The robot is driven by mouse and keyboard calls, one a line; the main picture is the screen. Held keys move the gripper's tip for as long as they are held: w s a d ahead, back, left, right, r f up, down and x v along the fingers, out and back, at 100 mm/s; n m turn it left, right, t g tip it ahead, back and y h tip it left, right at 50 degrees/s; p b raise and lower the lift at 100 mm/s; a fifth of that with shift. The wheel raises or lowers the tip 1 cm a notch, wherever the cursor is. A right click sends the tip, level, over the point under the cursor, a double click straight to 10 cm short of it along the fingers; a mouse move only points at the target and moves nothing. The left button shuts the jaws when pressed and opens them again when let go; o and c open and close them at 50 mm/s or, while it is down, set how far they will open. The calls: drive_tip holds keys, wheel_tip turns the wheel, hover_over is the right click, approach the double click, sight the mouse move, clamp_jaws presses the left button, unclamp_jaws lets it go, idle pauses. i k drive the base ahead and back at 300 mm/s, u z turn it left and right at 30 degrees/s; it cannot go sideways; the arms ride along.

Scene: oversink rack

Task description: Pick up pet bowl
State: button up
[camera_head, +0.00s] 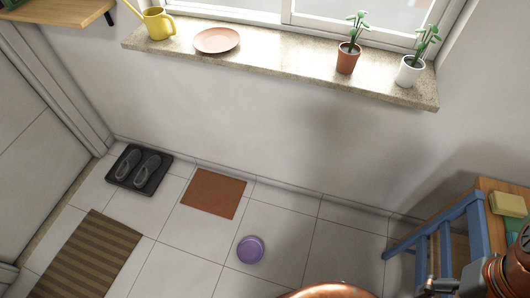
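A small round purple bowl (250,250), which looks like the pet bowl, sits on the tiled floor below the window. It stands alone, just in front of a brown-red mat (213,193) and apart from it. Part of my arm shows at the bottom right corner, with copper-coloured and grey parts. My gripper's fingertips cannot be made out, and nothing of mine touches the bowl.
A blue-legged wooden table (477,215) with a yellow sponge-like block (508,204) stands at the right. A black tray (125,178) with slippers and a striped rug (88,258) lie at the left. The windowsill (270,50) holds a plate, watering can and plants. Floor around the bowl is clear.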

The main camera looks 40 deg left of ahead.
sight(250, 251)
drive_tip(key=u, duration=0.45)
drive_tip(key=k, duration=1.05)
drive_tip(key=u, duration=0.7)
drive_tip(key=i, duration=0.6)
drive_tip(key=u, duration=1.9)
drive_tip(key=i, duration=0.65)
drive_tip(key=z, duration=1.8)
